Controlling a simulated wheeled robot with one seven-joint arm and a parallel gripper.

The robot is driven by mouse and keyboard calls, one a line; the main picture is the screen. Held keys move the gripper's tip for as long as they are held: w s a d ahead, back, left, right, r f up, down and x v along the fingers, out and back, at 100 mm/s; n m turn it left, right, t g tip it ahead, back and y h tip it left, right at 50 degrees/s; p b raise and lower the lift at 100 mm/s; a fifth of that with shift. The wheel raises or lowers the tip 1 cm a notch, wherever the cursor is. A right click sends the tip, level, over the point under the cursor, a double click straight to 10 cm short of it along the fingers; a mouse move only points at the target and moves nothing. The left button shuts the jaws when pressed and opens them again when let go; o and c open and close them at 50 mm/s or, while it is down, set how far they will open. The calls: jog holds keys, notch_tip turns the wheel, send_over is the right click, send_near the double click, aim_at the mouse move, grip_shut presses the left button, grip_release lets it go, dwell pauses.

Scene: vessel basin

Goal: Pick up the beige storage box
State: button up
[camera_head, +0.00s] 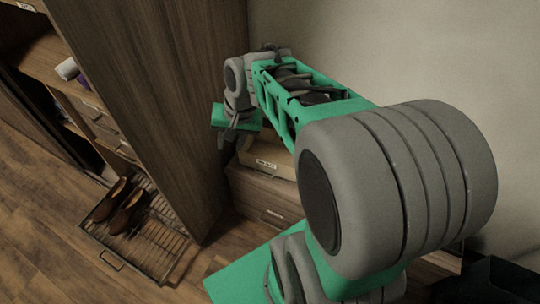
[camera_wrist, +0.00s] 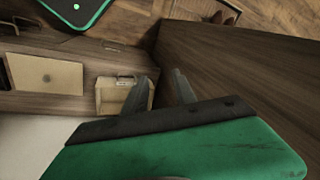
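The beige storage box (camera_head: 268,155) sits on a low wooden drawer cabinet against the wall, beside the tall wardrobe. It has a pale label on its front, and my arm hides part of it. In the wrist view the box (camera_wrist: 111,97) lies to the left of the fingers, with the left finger overlapping its right side. My gripper (camera_wrist: 159,75) is open, with a clear gap between its fingers and nothing held. In the head view my gripper (camera_head: 228,137) hangs above and left of the box, near the wardrobe side.
The tall wooden wardrobe panel (camera_head: 152,100) stands close to my gripper. A pulled-out wire rack (camera_head: 160,250) holds brown shoes (camera_head: 118,205) at floor level. The drawer cabinet (camera_head: 245,190) is under the box. Another beige square object (camera_wrist: 45,75) shows left in the wrist view.

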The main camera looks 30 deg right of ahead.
jog(key=w+d+f+m+y+b, duration=0.1)
jog(key=w+d+f+m+b, duration=0.3)
jog(key=f, duration=0.3)
jog(key=w+d+f+m+y+b, duration=0.1)
jog(key=w+d+f+m+y, duration=0.1)
jog(key=d+f+m, duration=0.4)
jog(key=s+d+f+m+t+y+b, duration=0.25)
jog(key=d+f+m+t+b, duration=0.4)
jog(key=d+f+m, duration=0.7)
jog(key=shift+n+g+y, duration=0.25)
jog(key=shift+n+y, duration=0.2)
jog(key=shift+n, duration=0.4)
jog(key=x, duration=0.3)
jog(key=f+b+x, duration=0.1)
jog(key=x, duration=0.2)
jog(key=b+x, duration=0.1)
jog(key=x, duration=0.2)
jog(key=shift+s+d+f, duration=0.3)
jog(key=shift+s, duration=0.05)
grip_shut()
jog(key=shift+r, duration=0.1)
